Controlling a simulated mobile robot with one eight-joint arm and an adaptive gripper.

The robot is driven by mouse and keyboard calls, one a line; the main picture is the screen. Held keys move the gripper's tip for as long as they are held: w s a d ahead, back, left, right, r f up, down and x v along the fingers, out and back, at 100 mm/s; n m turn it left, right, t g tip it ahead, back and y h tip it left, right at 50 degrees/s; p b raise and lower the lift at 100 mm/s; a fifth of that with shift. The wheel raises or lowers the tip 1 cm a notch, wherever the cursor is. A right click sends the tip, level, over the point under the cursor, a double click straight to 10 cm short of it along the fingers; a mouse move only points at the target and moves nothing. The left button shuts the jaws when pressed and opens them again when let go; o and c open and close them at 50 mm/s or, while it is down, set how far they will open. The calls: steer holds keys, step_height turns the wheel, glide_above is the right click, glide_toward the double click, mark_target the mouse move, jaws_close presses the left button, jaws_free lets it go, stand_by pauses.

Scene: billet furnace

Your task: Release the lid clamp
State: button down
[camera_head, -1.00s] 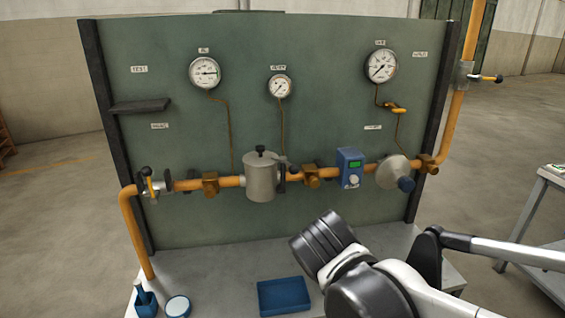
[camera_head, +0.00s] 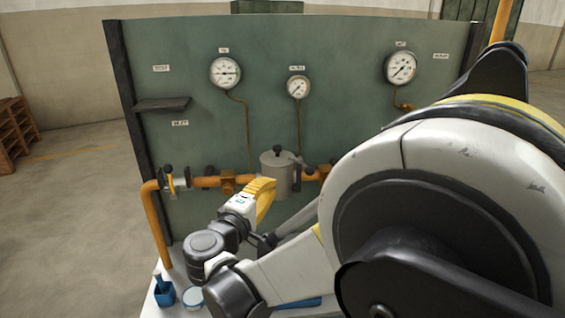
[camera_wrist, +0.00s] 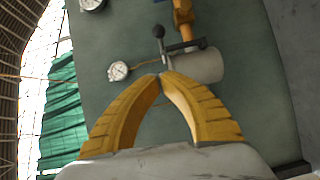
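The grey canister (camera_head: 276,184) stands on the orange pipe line, with a black knob (camera_head: 277,149) at its top. The dark lid clamp (camera_head: 297,176) sits along its right side, partly hidden by my arm. In the wrist view, the canister (camera_wrist: 208,66) lies sideways, with the dark clamp bar (camera_wrist: 185,46) beside it and a black ball-ended handle (camera_wrist: 158,31) near its lid end. My gripper (camera_wrist: 162,76) has its yellow fingertips together and nothing visible between them. Its tips overlap the lid end in view; contact cannot be told. In the head view, my gripper (camera_head: 265,187) is in front of the canister's left side.
A green panel (camera_head: 200,125) backs the pipe, with gauges (camera_head: 225,72) and a dark shelf (camera_head: 162,104). A black-handled valve (camera_head: 169,180) is at left. My arm hides the right side.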

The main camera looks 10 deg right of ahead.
steer(key=x, duration=0.4)
steer(key=s+d+b+x, duration=0.1)
steer(key=x, duration=0.3)
steer(key=d+b+x, duration=0.1)
steer(key=x, duration=0.4)
steer(key=shift+s, duration=0.3)
steer(key=shift+d, duration=0.15)
